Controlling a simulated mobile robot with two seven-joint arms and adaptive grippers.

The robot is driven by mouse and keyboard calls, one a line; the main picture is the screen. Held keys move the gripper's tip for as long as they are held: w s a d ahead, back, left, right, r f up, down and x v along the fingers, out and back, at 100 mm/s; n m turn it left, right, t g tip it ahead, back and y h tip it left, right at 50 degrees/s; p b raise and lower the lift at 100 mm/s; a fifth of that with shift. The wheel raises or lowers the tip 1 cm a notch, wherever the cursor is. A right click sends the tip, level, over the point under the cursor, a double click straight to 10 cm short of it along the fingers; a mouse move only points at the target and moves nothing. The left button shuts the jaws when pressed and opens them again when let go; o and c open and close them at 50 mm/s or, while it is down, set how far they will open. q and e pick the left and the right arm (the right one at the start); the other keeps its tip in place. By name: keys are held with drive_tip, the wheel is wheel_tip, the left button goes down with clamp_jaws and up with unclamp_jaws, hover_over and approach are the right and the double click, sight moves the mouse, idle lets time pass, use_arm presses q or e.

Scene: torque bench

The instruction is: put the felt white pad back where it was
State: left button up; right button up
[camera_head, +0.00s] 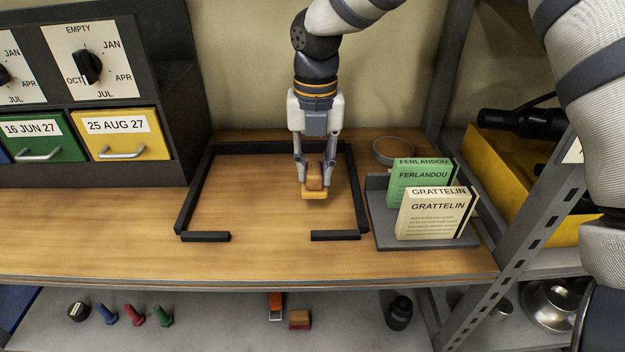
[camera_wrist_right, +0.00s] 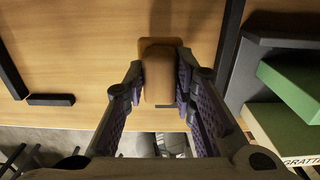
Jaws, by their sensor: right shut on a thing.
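My right gripper (camera_head: 314,172) is shut on a brown block with a yellow-orange base (camera_head: 315,195). It holds the block over the bench, inside the right half of a black open-fronted frame (camera_head: 180,205). In the right wrist view, the brown block (camera_wrist_right: 158,80) sits between the two fingers of the gripper (camera_wrist_right: 160,95), with part of its base showing behind it. I cannot tell whether the base touches the wood. I see no plainly white felt pad; the underside of the held block is hidden. My left gripper is not in view.
A drawer cabinet (camera_head: 100,175) stands left. Small blocks (camera_head: 299,320) and several coloured pegs lie on the lower shelf. The frame's left half is clear.

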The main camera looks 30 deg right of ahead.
sight(315, 182)
drive_tip(key=shift+w+d+f, duration=0.1)
drive_tip(key=shift+d+f, duration=0.05)
drive_tip(key=shift+f, duration=0.75)
drive_tip(key=shift+w+d+f, duration=0.1)
drive_tip(key=shift+f, duration=0.75)
drive_tip(key=shift+s+f, duration=0.1)
drive_tip(key=o, duration=1)
drive_tip(key=shift+f, duration=0.1)
drive_tip(key=shift+o, duration=0.2)
wheel_tip(315, 182, up, 12)
drive_tip(key=shift+r, duration=0.25)
